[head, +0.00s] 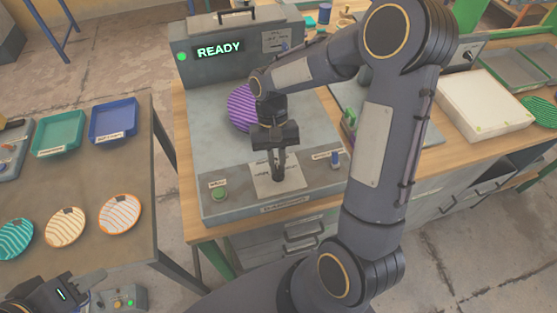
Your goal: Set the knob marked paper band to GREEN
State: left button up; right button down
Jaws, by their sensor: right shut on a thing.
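The press (225,150) stands on the wooden bench, with a lit green READY on its upright display. On its front deck is a pale square plate (292,186) with small markings too small to read. My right gripper (278,175) points down over this plate, shut on what looks like the small knob at its middle. The fingers hide the knob, so its setting does not show. My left gripper (62,296) is at the lower left corner, partly cut off, and its jaws cannot be made out.
A purple striped plate (238,106) lies on the press behind my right gripper. A green button (219,193) and a blue knob (335,158) flank the pale plate. The left table holds a teal tray (58,134), a blue tray (113,119) and striped plates (120,214). A white block (484,104) lies right.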

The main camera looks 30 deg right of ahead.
jog(key=n, duration=0.2)
jog(key=n+h, duration=0.1)
jog(key=n, duration=0.1)
jog(key=n+h, duration=0.1)
jog(key=n, duration=0.1)
jog(key=shift+a+n, duration=0.3)
jog(key=shift+a, duration=0.1)
jog(key=n+h, duration=0.1)
jog(key=n, duration=0.1)
jog(key=n+t, duration=0.1)
jog(key=n, duration=0.1)
jog(key=n+h, duration=0.1)
jog(key=n, duration=0.1)
jog(key=shift+s+a+h+b, duration=0.15)
jog(key=shift+a+h+b, duration=0.15)
jog(key=shift+b, duration=0.1)
jog(key=shift+n, duration=0.4)
jog(key=c, duration=1.5)
grip_release()
jog(key=shift+o, duration=0.2)
jog(key=v, duration=0.8)
jog(key=shift+s+b, duration=0.2)
jog(key=shift+b, duration=0.1)
